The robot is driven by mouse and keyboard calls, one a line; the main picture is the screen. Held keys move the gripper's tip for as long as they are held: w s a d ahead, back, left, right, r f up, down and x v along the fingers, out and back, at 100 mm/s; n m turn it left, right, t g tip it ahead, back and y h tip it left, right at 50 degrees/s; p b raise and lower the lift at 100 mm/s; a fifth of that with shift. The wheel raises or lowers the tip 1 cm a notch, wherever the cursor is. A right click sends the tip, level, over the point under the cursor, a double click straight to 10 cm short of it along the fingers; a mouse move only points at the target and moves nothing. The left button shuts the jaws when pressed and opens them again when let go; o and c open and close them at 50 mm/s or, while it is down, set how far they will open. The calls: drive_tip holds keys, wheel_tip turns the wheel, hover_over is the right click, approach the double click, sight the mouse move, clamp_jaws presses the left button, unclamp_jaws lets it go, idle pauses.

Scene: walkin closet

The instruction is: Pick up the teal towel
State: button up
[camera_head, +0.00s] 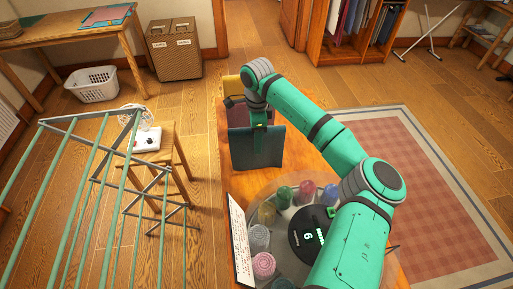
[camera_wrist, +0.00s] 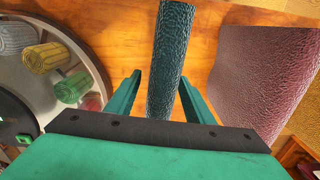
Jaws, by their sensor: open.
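The teal towel (camera_head: 256,150) is dark teal and stands upright as a flat panel on the wooden table in the head view. In the wrist view the teal towel (camera_wrist: 172,50) shows edge-on as a thick textured strip between my fingers. My gripper (camera_head: 259,124) is at its top edge, pointing down. In the wrist view my gripper (camera_wrist: 160,80) is open, with one finger on each side of the towel. Gaps show beside the fingers, but I cannot tell whether either touches it.
A mauve towel (camera_wrist: 265,75) stands right of the teal one in the wrist view. A yellow panel (camera_head: 234,84) is behind. A round tray (camera_head: 232,187) with several rolled towels and a black disc (camera_head: 308,233) is nearer. A drying rack (camera_head: 90,150) stands left.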

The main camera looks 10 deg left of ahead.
clamp_jaws()
